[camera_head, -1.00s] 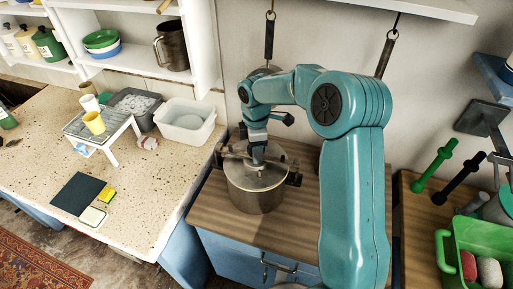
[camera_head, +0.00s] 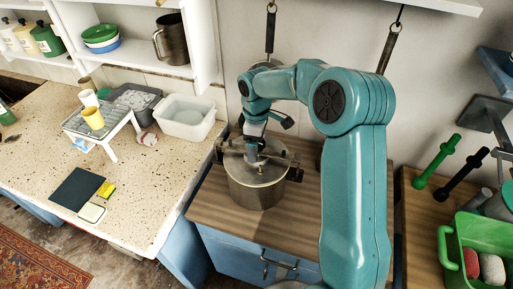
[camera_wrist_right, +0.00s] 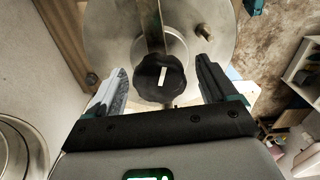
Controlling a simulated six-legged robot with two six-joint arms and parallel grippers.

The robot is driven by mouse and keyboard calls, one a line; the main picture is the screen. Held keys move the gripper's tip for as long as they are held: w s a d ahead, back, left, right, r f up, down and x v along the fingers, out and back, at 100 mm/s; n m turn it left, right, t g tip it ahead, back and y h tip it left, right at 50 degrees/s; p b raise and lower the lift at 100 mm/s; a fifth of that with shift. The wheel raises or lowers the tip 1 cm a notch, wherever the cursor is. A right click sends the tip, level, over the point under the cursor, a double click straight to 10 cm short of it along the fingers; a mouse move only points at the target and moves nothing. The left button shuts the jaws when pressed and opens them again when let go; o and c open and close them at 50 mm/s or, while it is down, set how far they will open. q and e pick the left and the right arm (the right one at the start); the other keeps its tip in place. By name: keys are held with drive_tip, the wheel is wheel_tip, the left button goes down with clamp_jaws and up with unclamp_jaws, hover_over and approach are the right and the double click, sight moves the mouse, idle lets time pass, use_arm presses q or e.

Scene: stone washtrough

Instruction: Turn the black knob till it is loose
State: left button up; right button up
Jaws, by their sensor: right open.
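The black knob (camera_wrist_right: 160,78) has a lobed rim and a white mark on top. In the right wrist view it sits over the middle of the round metal lid (camera_wrist_right: 105,30) of a pot. My right gripper (camera_wrist_right: 160,85) is open, with one finger on each side of the knob and a gap on both sides. In the head view the steel pot (camera_head: 256,190) stands on a wooden top, and my right gripper (camera_head: 254,150) points down over its lid. The knob is hidden there behind the gripper. My left gripper is not in view.
A speckled counter (camera_head: 40,150) at left holds a wire rack (camera_head: 100,125) with cups and a white tub (camera_head: 187,120). At right are a green crate (camera_head: 480,235) and green and black dumbbell-shaped objects. The wooden top (camera_head: 225,215) around the pot is mostly clear.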

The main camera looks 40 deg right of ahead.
drive_tip(key=m+b, duration=0.1)
drive_tip(key=m, duration=0.5)
drive_tip(key=shift+f, duration=0.1)
drive_tip(key=m+b, duration=0.1)
drive_tip(key=m, duration=0.2)
drive_tip(key=shift+m, duration=1.2)
